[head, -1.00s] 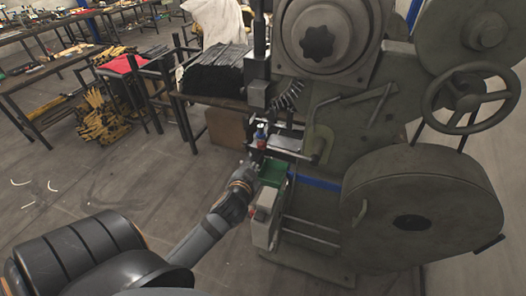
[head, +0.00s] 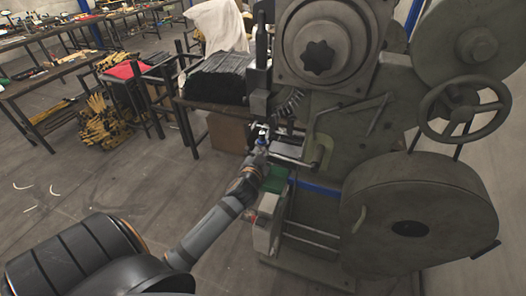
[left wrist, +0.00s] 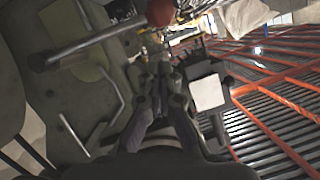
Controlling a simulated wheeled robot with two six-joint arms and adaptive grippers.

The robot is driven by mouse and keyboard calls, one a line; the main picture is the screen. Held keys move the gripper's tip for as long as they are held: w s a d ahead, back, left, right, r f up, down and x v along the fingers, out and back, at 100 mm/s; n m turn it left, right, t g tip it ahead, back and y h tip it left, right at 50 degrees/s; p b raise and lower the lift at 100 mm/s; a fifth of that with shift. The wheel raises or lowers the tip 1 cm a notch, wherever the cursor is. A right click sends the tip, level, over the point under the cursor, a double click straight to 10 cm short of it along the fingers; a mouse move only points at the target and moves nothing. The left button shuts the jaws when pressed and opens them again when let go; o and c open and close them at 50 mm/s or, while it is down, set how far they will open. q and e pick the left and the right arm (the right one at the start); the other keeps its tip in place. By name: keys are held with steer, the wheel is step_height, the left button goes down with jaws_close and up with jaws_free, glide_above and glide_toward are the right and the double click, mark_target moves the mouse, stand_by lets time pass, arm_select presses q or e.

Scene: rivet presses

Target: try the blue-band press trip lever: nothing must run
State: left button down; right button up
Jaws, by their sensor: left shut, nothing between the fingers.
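The press with the blue band (head: 318,187) fills the right of the head view, a large grey machine. My left gripper (head: 261,149) is at its working area, above the green part (head: 275,178), shut and empty. In the left wrist view my shut fingers (left wrist: 159,78) point at the machine. A bar with a red ball knob (left wrist: 160,12) lies just beyond the fingertips; it looks like the trip lever, and I see a gap between it and the fingers. In the head view my gripper seems to hide the knob. My right gripper is not in view.
The press has a large flywheel (head: 413,215) and a handwheel (head: 464,108). A table with a dark stack (head: 217,84) stands behind the gripper. Open floor (head: 90,185) lies to the left. The wrist view shows a white block (left wrist: 207,93) beside the fingers.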

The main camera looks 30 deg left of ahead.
arm_select(q)
steer(key=shift+w+a+f+p, duration=0.25)
steer(key=shift+w+a+f, duration=0.35)
steer(key=shift+w+f, duration=0.35)
steer(key=shift+w+a+f+p, duration=0.2)
steer(key=shift+w+a+f, duration=0.5)
steer(key=shift+f, duration=0.3)
steer(key=shift+w+d, duration=0.1)
steer(key=shift+d, duration=0.05)
step_height(320, 180, down, 8)
steer(key=n+h+b, duration=0.1)
steer(key=n+b, duration=0.1)
steer(key=b, duration=0.4)
steer(key=shift+s+f+n+b, duration=0.2)
steer(key=shift+n+b, duration=0.1)
steer(key=shift+n, duration=0.1)
steer(key=shift+r, duration=0.15)
